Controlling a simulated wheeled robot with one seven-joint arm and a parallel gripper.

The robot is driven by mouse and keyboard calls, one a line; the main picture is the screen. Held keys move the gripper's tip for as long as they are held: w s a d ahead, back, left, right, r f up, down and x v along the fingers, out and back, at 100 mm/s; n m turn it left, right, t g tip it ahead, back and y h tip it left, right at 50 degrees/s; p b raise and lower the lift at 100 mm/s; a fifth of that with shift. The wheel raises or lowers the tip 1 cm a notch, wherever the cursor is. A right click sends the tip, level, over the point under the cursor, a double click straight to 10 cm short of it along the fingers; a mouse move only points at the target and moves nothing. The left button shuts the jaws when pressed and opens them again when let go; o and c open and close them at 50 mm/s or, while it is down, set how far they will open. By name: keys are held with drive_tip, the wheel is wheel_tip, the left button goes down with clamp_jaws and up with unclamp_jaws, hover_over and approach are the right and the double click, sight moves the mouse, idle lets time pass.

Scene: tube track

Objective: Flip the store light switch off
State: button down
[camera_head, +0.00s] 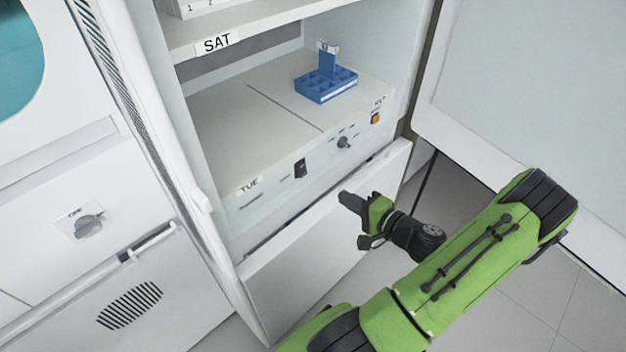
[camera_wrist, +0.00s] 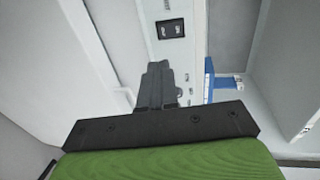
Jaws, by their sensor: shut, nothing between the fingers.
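A black rocker switch (camera_head: 300,168) sits on the front panel of the cabinet's lower shelf unit. It also shows in the wrist view (camera_wrist: 171,28), ahead of my fingers. An orange switch (camera_head: 375,118) sits farther right on the same panel, under a small label. The labels by the switches are too small to read, so I cannot tell which one is the store light switch. My gripper (camera_head: 346,200) is shut and empty, in front of the panel and below and right of the black switch, apart from it. In the wrist view its fingertips (camera_wrist: 159,68) point toward the panel.
A grey knob (camera_head: 344,142) lies between the two switches. A blue rack (camera_head: 326,86) stands on the shelf top. A pulled-out drawer front (camera_head: 320,240) is below the panel. An open door (camera_head: 530,80) stands at right. A white machine is at left.

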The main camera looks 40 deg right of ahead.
sight(302, 170)
drive_tip(key=w+f+b, duration=0.2)
drive_tip(key=w, duration=1)
drive_tip(key=shift+a+f, duration=0.2)
drive_tip(key=shift+f, duration=0.05)
drive_tip(key=shift+w+f, duration=0.15)
drive_tip(key=shift+w, duration=0.15)
drive_tip(key=shift+f, duration=0.1)
